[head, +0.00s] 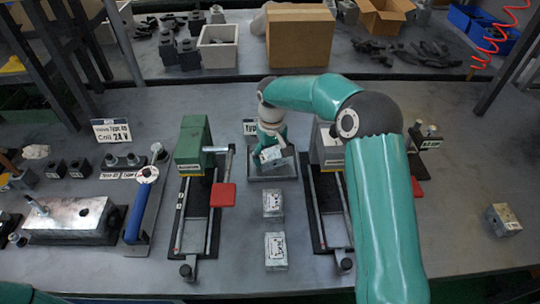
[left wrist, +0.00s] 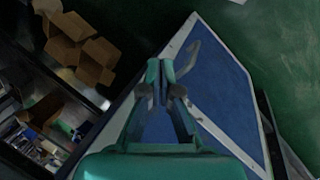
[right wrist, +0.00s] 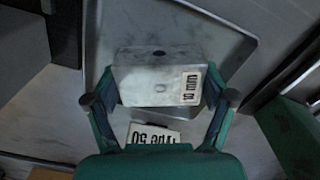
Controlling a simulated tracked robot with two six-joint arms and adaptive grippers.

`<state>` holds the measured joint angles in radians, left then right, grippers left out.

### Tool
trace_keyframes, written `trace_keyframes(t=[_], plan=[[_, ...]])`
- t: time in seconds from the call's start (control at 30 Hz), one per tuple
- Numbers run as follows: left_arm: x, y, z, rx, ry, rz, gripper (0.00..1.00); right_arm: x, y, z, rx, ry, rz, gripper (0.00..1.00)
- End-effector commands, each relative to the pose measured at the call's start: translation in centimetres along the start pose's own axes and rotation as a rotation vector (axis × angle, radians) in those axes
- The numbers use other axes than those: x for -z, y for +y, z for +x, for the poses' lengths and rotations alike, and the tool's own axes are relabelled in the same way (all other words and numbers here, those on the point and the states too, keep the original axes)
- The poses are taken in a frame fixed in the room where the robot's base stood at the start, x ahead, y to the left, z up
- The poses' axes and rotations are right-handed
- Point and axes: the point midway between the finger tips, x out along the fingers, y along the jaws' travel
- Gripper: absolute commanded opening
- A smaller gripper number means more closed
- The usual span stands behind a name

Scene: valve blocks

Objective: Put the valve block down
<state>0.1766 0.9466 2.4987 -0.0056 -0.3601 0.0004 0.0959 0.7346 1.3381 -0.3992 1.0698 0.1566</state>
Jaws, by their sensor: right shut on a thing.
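The valve block (right wrist: 155,80) is a grey metal box with a round hole and a white label. In the right wrist view it sits between the fingers of my right gripper (right wrist: 160,98), which is shut on it. In the head view the block (head: 273,155) is tilted in the right gripper (head: 272,143), over a grey metal tray (head: 272,179). The tray (right wrist: 225,35) also shows behind the block in the right wrist view. I cannot tell whether block and tray touch. My left gripper (left wrist: 162,75) is shut and empty, away from the bench.
Two similar blocks (head: 273,203) (head: 276,250) lie in front of the tray, and another (head: 502,218) lies far right. A green-topped fixture (head: 193,145) stands left of the tray and a grey one (head: 328,148) right. Free bench lies at the right.

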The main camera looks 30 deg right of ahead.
Motion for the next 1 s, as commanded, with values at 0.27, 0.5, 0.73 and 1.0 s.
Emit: trace_keyframes(t=[0.27,0.5,0.73,1.0], plan=[[0.0,0.0,0.1,0.0,0.0,0.0,0.0,0.0,0.0,0.1,0.0,0.0,0.0,1.0],[0.0,0.0,-0.1,0.0,0.0,0.0,0.0,0.0,0.0,-0.2,0.0,0.0,0.0,1.0],[0.0,0.0,0.0,0.0,0.0,0.0,0.0,0.1,-0.1,-2.5,0.0,0.004,-0.001,1.0],[0.0,0.0,-0.1,0.0,0.0,0.0,0.0,0.1,-0.1,-8.0,0.0,0.004,-0.001,1.0]])
